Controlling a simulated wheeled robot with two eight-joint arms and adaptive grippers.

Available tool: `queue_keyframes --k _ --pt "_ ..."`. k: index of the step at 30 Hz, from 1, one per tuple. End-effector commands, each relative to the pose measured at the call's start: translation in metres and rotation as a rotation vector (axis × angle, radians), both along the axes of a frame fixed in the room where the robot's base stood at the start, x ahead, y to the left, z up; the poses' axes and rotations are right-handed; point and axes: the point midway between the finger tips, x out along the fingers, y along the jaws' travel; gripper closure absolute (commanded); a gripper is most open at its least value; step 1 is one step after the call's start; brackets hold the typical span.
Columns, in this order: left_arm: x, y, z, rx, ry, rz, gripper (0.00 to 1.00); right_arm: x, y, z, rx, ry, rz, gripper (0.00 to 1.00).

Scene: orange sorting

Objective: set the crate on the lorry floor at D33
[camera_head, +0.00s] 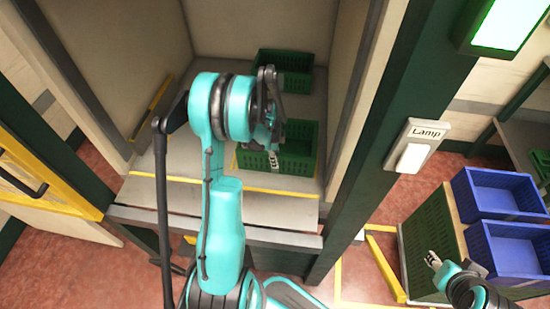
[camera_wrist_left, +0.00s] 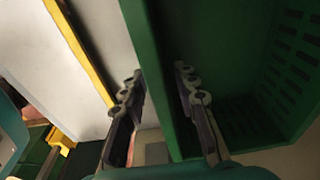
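A green crate (camera_head: 301,160) stands on the lorry floor (camera_head: 240,193), close to its front edge. The left finger lies close to the wall; a narrow gap shows beside the right one. My left arm hides part of the floor and crate. My right gripper (camera_head: 433,261) is at the lower right, away from the crate; its finger opening is too small to judge. No D33 mark is readable.
A second green crate (camera_head: 296,78) stands farther back in the lorry. Side walls and a dark green post (camera_head: 405,90) flank the opening. A yellow line (camera_head: 160,177) crosses the floor near the edge. Blue crates (camera_head: 510,241) stand outside at right.

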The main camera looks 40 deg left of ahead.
Motion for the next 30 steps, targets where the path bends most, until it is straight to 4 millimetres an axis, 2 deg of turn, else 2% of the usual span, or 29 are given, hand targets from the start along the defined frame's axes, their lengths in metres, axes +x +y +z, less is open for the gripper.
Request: queue_keyframes --k 11,14,24,30 --pt "-0.001 0.000 0.004 0.000 0.001 0.000 0.63 0.000 0.000 0.000 0.000 0.000 0.000 0.60" --pt "-0.002 0.002 0.017 0.000 0.000 0.001 0.63 0.000 0.000 0.000 0.000 0.000 0.000 0.60" --pt "-0.007 0.009 0.089 -0.001 0.001 0.001 0.63 0.000 0.000 0.000 0.000 0.000 0.000 0.60" --pt "-0.008 0.011 0.114 0.000 0.001 0.000 0.63 0.000 0.000 0.000 0.000 0.000 0.000 0.60"
